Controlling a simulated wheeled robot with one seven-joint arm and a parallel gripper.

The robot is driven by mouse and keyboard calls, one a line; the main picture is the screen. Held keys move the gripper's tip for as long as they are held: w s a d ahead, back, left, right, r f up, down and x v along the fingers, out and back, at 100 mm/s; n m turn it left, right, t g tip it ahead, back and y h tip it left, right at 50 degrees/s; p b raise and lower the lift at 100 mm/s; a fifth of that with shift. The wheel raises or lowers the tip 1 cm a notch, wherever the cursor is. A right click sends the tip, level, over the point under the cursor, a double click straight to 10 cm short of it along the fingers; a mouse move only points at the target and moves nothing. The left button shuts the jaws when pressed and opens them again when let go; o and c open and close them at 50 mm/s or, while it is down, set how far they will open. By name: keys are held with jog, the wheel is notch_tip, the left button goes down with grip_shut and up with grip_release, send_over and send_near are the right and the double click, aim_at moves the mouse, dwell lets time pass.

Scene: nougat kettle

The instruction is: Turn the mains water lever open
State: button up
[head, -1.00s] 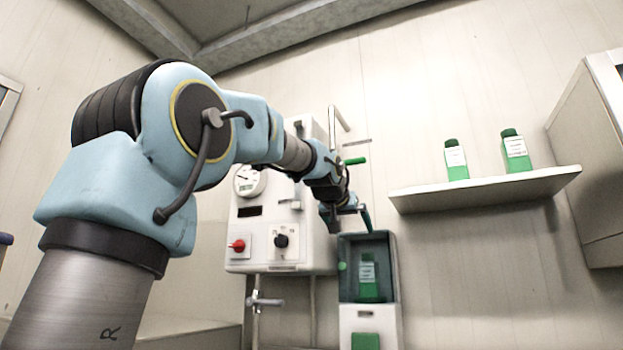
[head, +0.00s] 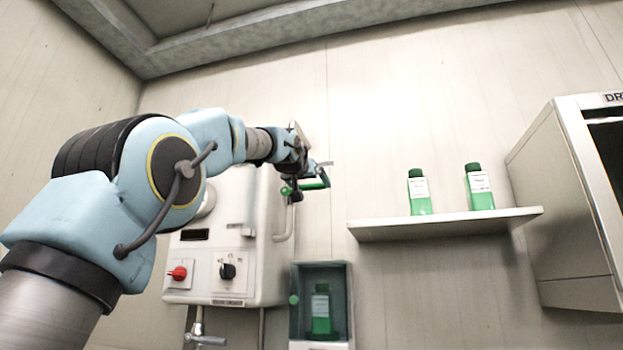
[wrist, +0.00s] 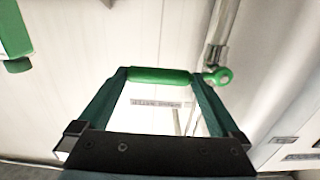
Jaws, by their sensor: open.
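The green mains water lever (wrist: 160,76) lies roughly level in the wrist view, with its round green end (wrist: 222,76) at the foot of a grey pipe (wrist: 220,40). My gripper (wrist: 160,82) is open, its two dark green fingers spread toward the two ends of the handle. The handle spans the gap at the fingertips; I cannot tell if they touch it. In the head view my gripper (head: 314,178) is high beside the white kettle unit (head: 225,240), with the green lever (head: 313,185) at its fingers. The arm partly hides the pipe there.
A wall shelf (head: 445,226) with two green bottles (head: 418,190) is right of my gripper. An open-fronted box (head: 295,325) holding another green bottle (head: 320,310) is below. A cabinet (head: 565,200) stands far right. The wall between lever and shelf is bare.

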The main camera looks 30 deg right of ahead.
jog(key=shift+x, duration=0.9)
grip_shut()
